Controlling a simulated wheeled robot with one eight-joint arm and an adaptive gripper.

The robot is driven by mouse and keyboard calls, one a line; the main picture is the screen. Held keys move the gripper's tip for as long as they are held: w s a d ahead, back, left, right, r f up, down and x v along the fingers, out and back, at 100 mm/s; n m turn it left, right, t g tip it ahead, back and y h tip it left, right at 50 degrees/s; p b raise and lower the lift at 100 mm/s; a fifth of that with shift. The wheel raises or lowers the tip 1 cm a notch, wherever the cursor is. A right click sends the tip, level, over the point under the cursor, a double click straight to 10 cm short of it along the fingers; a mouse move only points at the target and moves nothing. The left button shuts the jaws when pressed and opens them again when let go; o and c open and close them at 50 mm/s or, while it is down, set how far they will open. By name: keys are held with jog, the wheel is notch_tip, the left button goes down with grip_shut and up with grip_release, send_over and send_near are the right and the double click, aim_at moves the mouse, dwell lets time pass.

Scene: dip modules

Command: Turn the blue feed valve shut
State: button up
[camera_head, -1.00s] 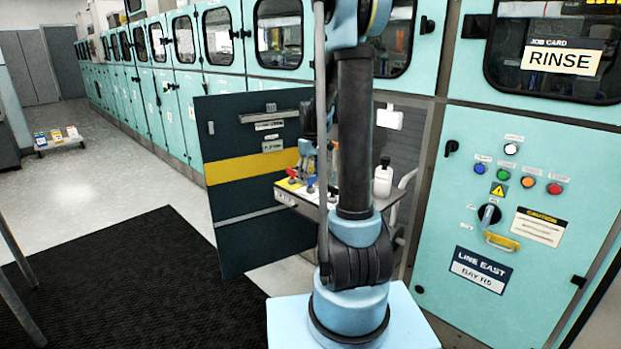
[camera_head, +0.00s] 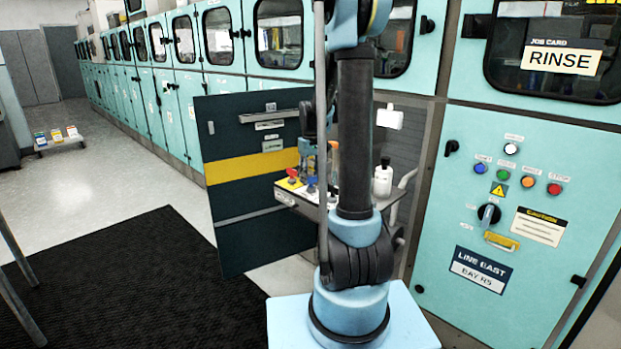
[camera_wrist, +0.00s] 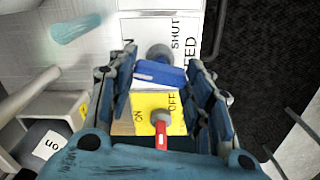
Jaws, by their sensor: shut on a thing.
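In the wrist view, the blue feed valve handle (camera_wrist: 160,73) lies between the two fingers of my gripper (camera_wrist: 163,88), which is shut on it. The handle spans crosswise, slightly tilted, beside a grey round knob. A white label (camera_wrist: 183,40) reading SHUT stands just beyond it. A red lever (camera_wrist: 161,133) on a yellow ON/OFF plate (camera_wrist: 145,102) sits nearer, below the blue handle in the picture. In the head view, my gripper (camera_head: 308,158) is small and partly hidden behind my arm, over the small bench; the handle's angle cannot be told there.
The bench (camera_head: 293,199) stands in an open bay with a white bottle (camera_head: 382,181) at its right. A dark door panel (camera_head: 255,235) with a yellow stripe stands left of it. A control panel (camera_head: 520,215) is at the right. A RINSE job card (camera_head: 562,59) shows above it.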

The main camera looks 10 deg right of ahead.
aim_at(311, 177)
jog(key=m, duration=1.1)
jog(key=shift+m, duration=2.1)
jog(key=shift+a, duration=0.1)
jog(key=o, duration=1)
jog(key=shift+o, duration=0.2)
notch_tip(311, 177, up, 12)
